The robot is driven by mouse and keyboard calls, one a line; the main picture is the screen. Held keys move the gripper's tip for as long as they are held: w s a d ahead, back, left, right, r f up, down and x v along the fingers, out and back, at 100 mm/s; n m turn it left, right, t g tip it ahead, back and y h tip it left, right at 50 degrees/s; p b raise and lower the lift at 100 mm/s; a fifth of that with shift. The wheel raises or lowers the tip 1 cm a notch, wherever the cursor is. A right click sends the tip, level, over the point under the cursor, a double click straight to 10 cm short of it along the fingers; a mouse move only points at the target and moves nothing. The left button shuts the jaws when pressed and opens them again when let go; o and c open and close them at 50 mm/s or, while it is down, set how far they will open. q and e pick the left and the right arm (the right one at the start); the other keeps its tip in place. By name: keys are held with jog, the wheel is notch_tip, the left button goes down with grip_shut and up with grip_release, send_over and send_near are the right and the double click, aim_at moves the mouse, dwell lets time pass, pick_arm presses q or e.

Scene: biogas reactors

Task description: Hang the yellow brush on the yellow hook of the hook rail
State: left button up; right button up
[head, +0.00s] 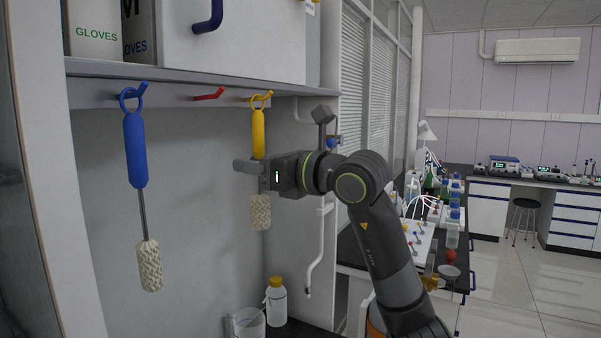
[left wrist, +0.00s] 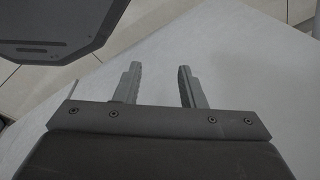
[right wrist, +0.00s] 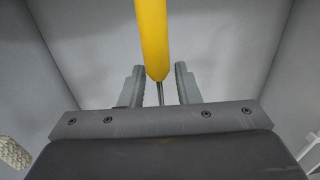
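The yellow brush (head: 258,134) hangs upright beneath the yellow hook (head: 269,95), its ring looped around the hook as far as I can see. Its pale bristle head (head: 260,212) points down. My right gripper (head: 252,172) is at the brush's shaft, just under the yellow handle. In the right wrist view the yellow handle (right wrist: 152,40) and thin shaft lie between the fingers (right wrist: 158,88), with gaps on both sides, so the gripper is open around it. My left gripper (left wrist: 159,85) is open and empty in the left wrist view; it is not seen in the head view.
The hook rail (head: 170,97) runs under a shelf. A blue brush (head: 135,150) hangs on the blue hook to the left; the red hook (head: 209,95) between is empty. A yellow-capped bottle (head: 276,303) and a clear beaker (head: 247,323) stand below.

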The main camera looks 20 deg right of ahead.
jog(key=b+v, duration=0.7)
jog(key=v, duration=0.9)
jog(key=shift+d, duration=0.2)
jog(key=shift+s, duration=0.1)
